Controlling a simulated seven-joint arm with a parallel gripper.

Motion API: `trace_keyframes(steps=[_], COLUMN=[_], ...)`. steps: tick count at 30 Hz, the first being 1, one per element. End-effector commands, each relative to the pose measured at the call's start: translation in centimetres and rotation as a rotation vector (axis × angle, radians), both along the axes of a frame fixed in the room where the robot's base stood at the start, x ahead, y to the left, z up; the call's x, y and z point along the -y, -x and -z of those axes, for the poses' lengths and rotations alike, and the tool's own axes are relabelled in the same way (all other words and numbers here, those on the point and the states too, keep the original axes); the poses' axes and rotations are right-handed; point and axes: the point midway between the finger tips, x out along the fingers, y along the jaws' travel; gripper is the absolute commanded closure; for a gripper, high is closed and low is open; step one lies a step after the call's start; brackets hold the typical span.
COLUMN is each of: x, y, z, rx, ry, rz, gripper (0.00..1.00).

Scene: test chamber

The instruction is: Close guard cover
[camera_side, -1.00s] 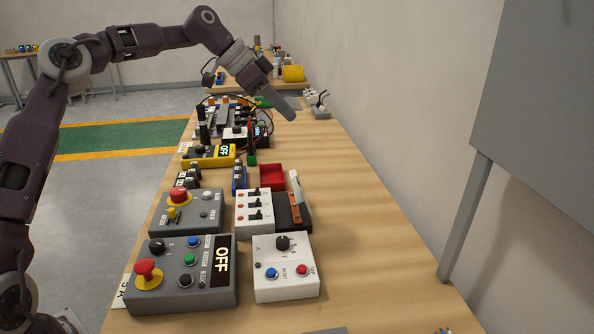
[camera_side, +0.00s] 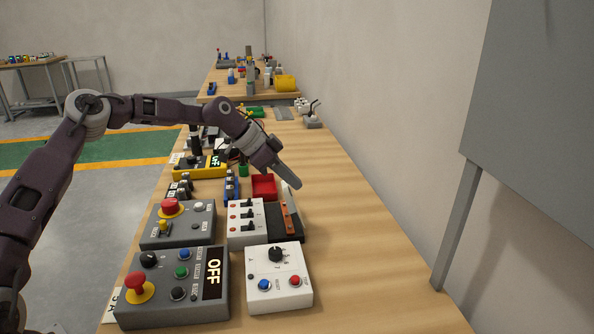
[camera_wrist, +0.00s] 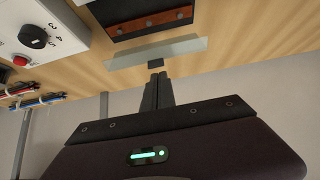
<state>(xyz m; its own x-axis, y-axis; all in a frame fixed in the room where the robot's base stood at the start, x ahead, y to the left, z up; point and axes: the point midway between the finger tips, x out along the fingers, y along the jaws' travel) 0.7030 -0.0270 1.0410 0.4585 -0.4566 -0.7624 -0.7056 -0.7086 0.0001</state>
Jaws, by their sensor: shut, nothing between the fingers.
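The guard cover is a pale, see-through panel (camera_wrist: 157,52) with a small dark tab (camera_wrist: 157,63) on its edge in the wrist view. It stands open along the side of a black base (camera_wrist: 115,13) that carries a brown strip (camera_wrist: 150,22) with metal studs. In the side view the black base (camera_side: 272,219) and brown strip (camera_side: 287,217) lie beside the white switch box, and the cover is partly hidden by my gripper. My gripper (camera_side: 297,184) is shut and empty. Its fingertips (camera_wrist: 157,77) are close to the tab; I cannot tell whether they touch.
A white three-switch box (camera_side: 247,222) stands left of the base. A red tray (camera_side: 264,186) is just behind it. A white knob box (camera_side: 278,278) and grey control boxes (camera_side: 175,287) are nearer. The table's right side (camera_side: 350,215) is clear.

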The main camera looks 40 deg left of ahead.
Motion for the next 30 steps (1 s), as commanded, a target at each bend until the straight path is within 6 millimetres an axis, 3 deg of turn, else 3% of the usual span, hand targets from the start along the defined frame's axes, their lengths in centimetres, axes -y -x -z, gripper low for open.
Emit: trace_keyframes(steps=[20,30], x=[-0.8,-2.3], y=[0.8,2.4], z=[0.3,1.4], rx=[0.000,-0.001], ry=[0.000,0.000], rz=[0.001,0.001], gripper=[1.00,1.00])
